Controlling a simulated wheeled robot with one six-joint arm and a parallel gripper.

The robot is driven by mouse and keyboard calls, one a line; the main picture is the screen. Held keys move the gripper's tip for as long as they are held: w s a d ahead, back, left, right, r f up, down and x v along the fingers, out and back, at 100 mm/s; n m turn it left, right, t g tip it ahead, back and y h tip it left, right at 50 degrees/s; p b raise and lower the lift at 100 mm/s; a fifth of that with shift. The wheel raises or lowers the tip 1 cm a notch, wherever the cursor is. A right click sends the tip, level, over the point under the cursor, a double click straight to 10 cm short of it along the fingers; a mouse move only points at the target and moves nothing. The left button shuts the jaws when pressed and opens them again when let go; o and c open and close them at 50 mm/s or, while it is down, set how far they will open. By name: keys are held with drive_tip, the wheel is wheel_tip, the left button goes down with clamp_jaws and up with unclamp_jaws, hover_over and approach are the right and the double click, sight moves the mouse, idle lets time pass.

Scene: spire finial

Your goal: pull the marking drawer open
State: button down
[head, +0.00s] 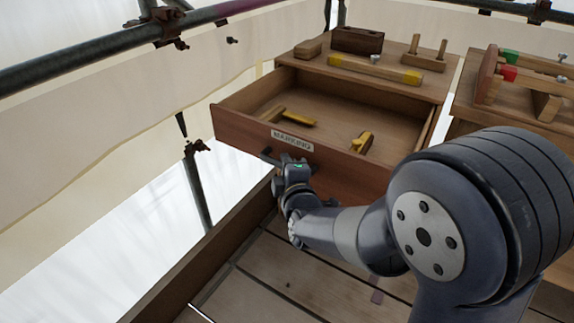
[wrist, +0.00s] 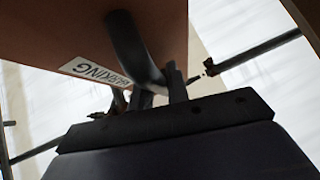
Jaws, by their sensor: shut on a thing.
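The marking drawer (head: 235,125) stands pulled out from the wooden chest, its inside open to view in the head view. A label reading MARKING (head: 292,139) is on its front. In the wrist view the drawer front (wrist: 60,30) fills the upper left, with the label (wrist: 95,72) partly seen. My gripper (head: 285,163) is at the drawer front, just below the label. It is shut on the dark curved handle (wrist: 128,50), which passes between the fingers (wrist: 160,92). In the head view the gripper partly hides the handle.
In the drawer lie a wood-and-yellow tool (head: 287,116) and a small yellow tool (head: 362,142). Blocks and a yellow-ended level (head: 375,69) rest on the chest top. A scaffold pole (head: 195,185) stands at left. Plank flooring (head: 270,275) lies below.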

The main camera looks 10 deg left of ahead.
drive_tip(key=shift+s, duration=0.1)
drive_tip(key=c, duration=1.4)
unclamp_jaws()
drive_tip(key=shift+o, duration=0.2)
drive_tip(key=p+v, duration=0.2)
drive_tip(key=v, duration=0.8)
drive_tip(key=shift+s, duration=0.35)
drive_tip(key=shift+d, duration=0.1)
